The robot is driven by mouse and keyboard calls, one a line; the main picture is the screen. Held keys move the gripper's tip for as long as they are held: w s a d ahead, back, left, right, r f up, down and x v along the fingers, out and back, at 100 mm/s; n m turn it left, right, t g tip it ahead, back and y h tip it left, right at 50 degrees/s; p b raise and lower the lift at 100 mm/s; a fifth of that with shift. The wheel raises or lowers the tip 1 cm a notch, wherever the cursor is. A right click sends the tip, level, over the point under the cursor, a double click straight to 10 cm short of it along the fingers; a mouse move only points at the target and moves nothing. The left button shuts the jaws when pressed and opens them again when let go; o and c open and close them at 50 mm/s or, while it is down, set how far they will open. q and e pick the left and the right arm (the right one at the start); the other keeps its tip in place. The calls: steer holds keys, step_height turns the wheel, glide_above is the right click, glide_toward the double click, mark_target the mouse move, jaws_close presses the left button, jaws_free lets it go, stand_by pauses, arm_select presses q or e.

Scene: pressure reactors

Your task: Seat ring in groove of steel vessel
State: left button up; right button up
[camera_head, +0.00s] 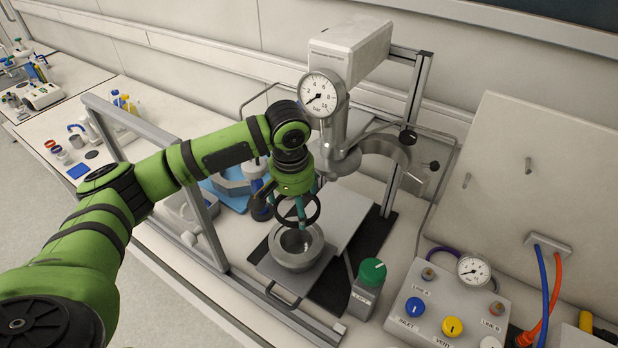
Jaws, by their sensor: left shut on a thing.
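My left gripper (300,204) comes in from the left on the green arm and points down. It is shut on a black ring (299,222), which hangs tilted below the fingers. The steel vessel (295,258) is a round open cup standing on a plate under the gripper. The ring is above the vessel's rim and looks apart from it, though the exact gap is hard to judge. The groove is too small to make out. My right gripper does not show.
A stand with a pressure gauge (319,93) and curved steel clamp rises behind the vessel. A green knob (372,271) stands right of the vessel. A control panel (445,305) with blue and yellow knobs is at lower right. A grey frame (160,135) is at left.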

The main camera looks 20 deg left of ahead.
arm_select(q)
steer(key=f, duration=0.4)
steer(key=s+f, duration=0.1)
steer(key=f, duration=0.1)
steer(key=shift+s+f, duration=0.1)
steer(key=shift+f, duration=1)
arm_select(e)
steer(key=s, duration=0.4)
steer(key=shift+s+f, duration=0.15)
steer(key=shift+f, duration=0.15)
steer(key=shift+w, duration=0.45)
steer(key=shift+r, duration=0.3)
